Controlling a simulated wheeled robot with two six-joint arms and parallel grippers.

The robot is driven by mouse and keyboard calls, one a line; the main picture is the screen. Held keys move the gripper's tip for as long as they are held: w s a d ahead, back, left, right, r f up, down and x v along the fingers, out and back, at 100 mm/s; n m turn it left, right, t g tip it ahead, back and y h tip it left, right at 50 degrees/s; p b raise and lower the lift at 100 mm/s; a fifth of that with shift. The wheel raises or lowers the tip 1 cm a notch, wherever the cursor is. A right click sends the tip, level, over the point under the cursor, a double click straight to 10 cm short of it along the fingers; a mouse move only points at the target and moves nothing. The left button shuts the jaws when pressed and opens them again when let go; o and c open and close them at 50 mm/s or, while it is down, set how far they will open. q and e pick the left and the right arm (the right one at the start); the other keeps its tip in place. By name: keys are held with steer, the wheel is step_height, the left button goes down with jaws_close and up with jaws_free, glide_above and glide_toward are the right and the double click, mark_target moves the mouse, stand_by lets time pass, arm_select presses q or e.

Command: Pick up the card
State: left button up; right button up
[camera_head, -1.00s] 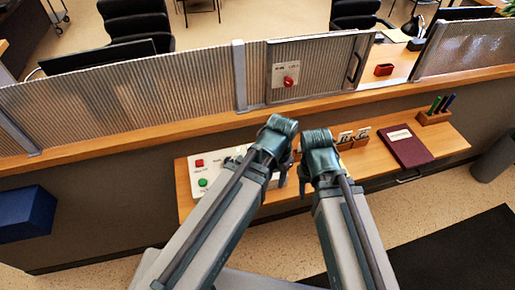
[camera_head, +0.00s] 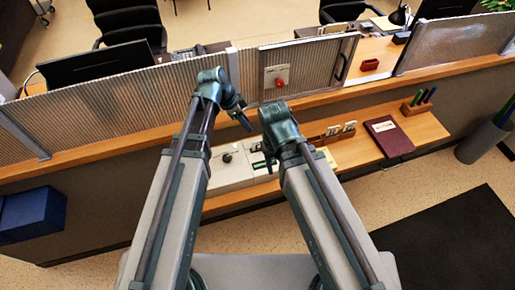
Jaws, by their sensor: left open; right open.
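I cannot make out for sure which thing is the card. Small white pieces with dark marks (camera_head: 341,129) stand in a wooden holder on the lower wooden shelf, right of my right gripper. A small pale yellow flat piece (camera_head: 327,156) lies just below them on the shelf; I cannot tell what it is. My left gripper (camera_head: 244,112) is open and empty, in front of the counter's ribbed screen. My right gripper (camera_head: 269,160) is open over the right part of the white control panel (camera_head: 228,172) and partly hides it. Neither gripper touches the white pieces.
A dark red book (camera_head: 389,137) lies on the shelf to the right, with a wooden pen holder (camera_head: 416,107) beyond it. A ribbed screen (camera_head: 110,106) runs along the counter above. A red knob (camera_head: 280,83) sits on its plate. A blue box (camera_head: 32,215) is at far left.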

arm_select(q)
steer(key=b, duration=0.6)
glide_above(258, 141)
steer(key=a, duration=0.2)
step_height(258, 141, down, 6)
steer(key=f, duration=0.1)
steer(key=shift+w+d+r, duration=0.1)
steer(key=shift+w+d, duration=0.1)
steer(key=shift+d, duration=0.1)
steer(key=b+x, duration=0.4)
steer(key=shift+s+f+b, duration=0.3)
steer(key=shift+s+f, duration=0.05)
steer(key=shift+f, duration=0.1)
steer(key=shift+d+f, duration=0.1)
steer(key=shift+f, duration=0.2)
steer(key=shift+r, duration=0.1)
jaws_close()
